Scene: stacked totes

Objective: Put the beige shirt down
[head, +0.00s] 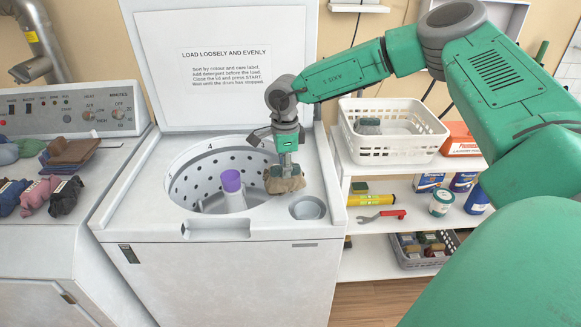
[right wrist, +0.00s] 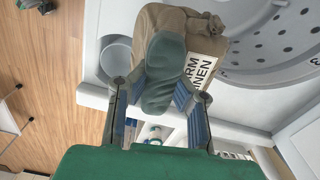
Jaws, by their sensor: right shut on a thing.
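The beige shirt (head: 287,184) is a bundled brown-beige piece at the right rim of the washer's drum opening (head: 222,205). My right gripper (head: 287,166) points down and is shut on it from above. In the right wrist view the shirt (right wrist: 183,27) shows a white label with dark print, partly covered. A grey-green part (right wrist: 165,72) of the bundle lies between the fingers of my right gripper (right wrist: 160,88); I cannot tell whether it belongs to the shirt. I cannot tell whether the shirt touches the washer top. My left gripper is out of view.
A purple-capped agitator (head: 231,182) stands in the drum. A round cup (head: 307,208) is set in the washer top right of the shirt. The lid (head: 225,90) is up behind. Folded clothes (head: 40,192) lie on the left machine. A white basket (head: 392,145) tops the right shelf.

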